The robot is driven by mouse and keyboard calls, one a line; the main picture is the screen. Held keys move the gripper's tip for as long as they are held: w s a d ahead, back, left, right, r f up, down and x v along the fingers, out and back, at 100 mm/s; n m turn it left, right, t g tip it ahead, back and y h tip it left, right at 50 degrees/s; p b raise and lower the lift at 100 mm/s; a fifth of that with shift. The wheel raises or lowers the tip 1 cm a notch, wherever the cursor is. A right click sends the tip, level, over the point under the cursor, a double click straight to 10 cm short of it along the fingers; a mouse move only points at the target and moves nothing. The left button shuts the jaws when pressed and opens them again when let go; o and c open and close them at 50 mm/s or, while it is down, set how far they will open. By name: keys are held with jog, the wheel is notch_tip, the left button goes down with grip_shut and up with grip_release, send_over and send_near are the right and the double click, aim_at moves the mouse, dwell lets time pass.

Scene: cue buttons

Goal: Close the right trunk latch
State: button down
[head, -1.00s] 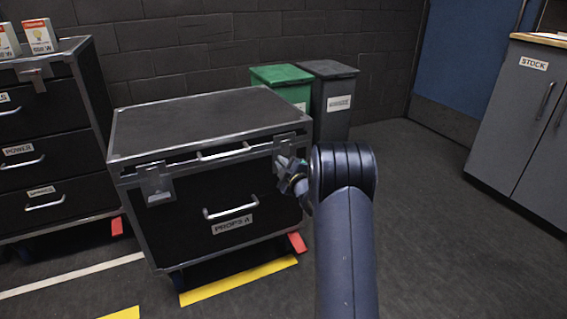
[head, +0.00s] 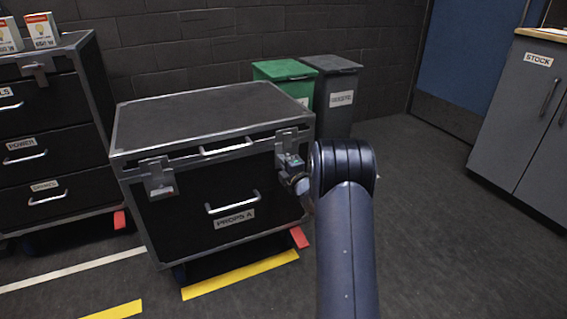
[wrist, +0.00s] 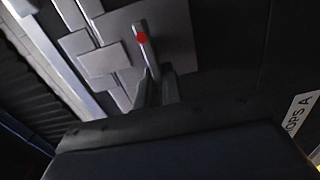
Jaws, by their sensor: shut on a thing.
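The black trunk labelled PROPS A (head: 190,112) stands in front of me with its lid down. Its right latch (head: 293,137) is a grey metal plate at the front right, partly hidden by my gripper. In the wrist view, the latch plate (wrist: 178,32) carries a narrow lever (wrist: 147,48) with a red dot. In the wrist view, my gripper (wrist: 157,82) is shut on the lower end of the lever. The left latch (head: 160,177) hangs on the trunk's front left.
A drawer case (head: 40,165) with small boxes on top stands at the left. Green (head: 284,75) and grey bins (head: 337,90) stand behind the trunk. A grey STOCK cabinet (head: 520,130) is at the right. Floor between trunk and cabinet is clear.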

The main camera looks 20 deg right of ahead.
jog(key=shift+f, duration=0.1)
jog(key=c, duration=1.6)
grip_release()
jog(key=shift+o, duration=0.2)
jog(key=s+p, duration=0.2)
jog(key=s, duration=0.8)
jog(key=shift+s+d+p, duration=0.15)
jog(key=shift+s+p, duration=0.25)
